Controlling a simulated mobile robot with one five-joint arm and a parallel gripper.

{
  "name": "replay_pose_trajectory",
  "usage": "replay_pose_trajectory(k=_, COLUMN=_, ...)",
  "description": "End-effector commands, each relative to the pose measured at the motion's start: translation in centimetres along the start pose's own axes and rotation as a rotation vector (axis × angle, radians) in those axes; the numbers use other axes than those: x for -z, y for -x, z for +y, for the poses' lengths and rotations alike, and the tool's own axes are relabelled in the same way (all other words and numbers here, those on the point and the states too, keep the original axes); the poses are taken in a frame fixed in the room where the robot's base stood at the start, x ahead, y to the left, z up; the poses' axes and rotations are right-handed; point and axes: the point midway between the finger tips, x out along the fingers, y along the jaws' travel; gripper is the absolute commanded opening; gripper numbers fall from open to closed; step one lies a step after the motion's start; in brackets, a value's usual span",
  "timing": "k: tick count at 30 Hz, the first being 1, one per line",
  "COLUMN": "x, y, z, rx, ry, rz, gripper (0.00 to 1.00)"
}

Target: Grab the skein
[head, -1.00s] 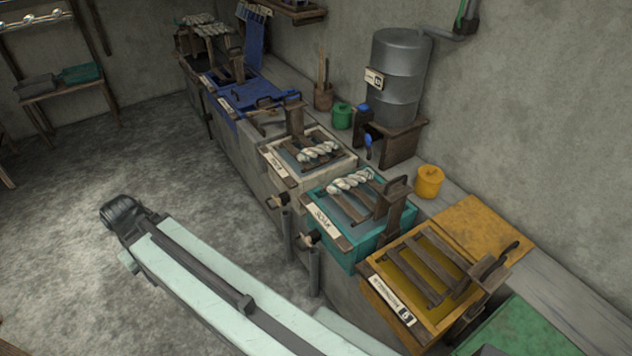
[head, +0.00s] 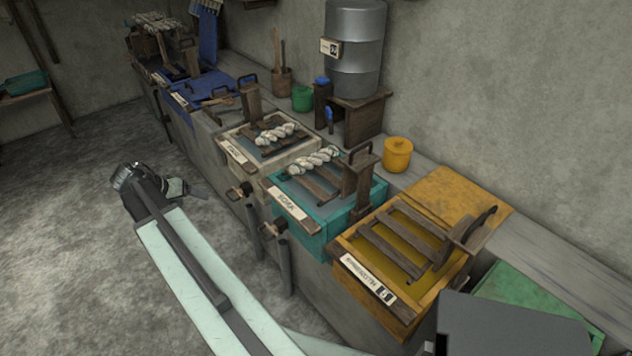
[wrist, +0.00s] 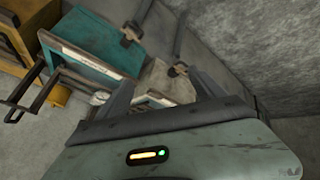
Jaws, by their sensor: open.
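Two twisted off-white skeins lie on wooden slats over vats: one skein (head: 313,160) on the teal vat (head: 312,222), another skein (head: 276,134) on the cream vat (head: 236,150). More pale skeins (head: 158,22) hang at the far end. I cannot tell which is meant. My gripper (head: 182,188) is left of the vats, over the floor, apart from every skein. In the wrist view my gripper (wrist: 165,90) has its fingers spread with nothing held. The teal vat (wrist: 100,42) shows beyond them; a small pale patch by its edge may be skein.
Taps and pipes stick out from the bench front. A metal drum (head: 355,50) on a wooden stand and a yellow pot (head: 397,155) are behind. The floor (head: 70,240) at left is clear.

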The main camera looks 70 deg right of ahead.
Motion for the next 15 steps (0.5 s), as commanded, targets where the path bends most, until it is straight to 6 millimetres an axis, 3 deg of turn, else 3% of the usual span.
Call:
replay_pose_trajectory(k=1, x=2.5, y=-7.5, z=3.0, rx=-0.088, ry=-0.153, rz=0.049, gripper=0.78)
replay_pose_trajectory(k=3, x=6.5, y=-13.4, z=9.2, rx=-0.202, ry=-0.354, rz=0.14, gripper=0.78)
replay_pose_trajectory(k=6, x=10.3, y=-19.6, z=17.8, rx=-0.333, ry=-0.578, rz=0.264, gripper=0.78)
replay_pose_trajectory(k=10, x=12.8, y=-23.8, z=25.9, rx=-0.437, ry=-0.746, rz=0.385, gripper=0.78)
replay_pose_trajectory(k=12, x=13.4, y=-24.6, z=28.3, rx=-0.465, ry=-0.791, rz=0.423, gripper=0.78)
replay_pose_trajectory(k=15, x=13.8, y=-24.7, z=29.7, rx=-0.479, ry=-0.815, rz=0.445, gripper=0.78)
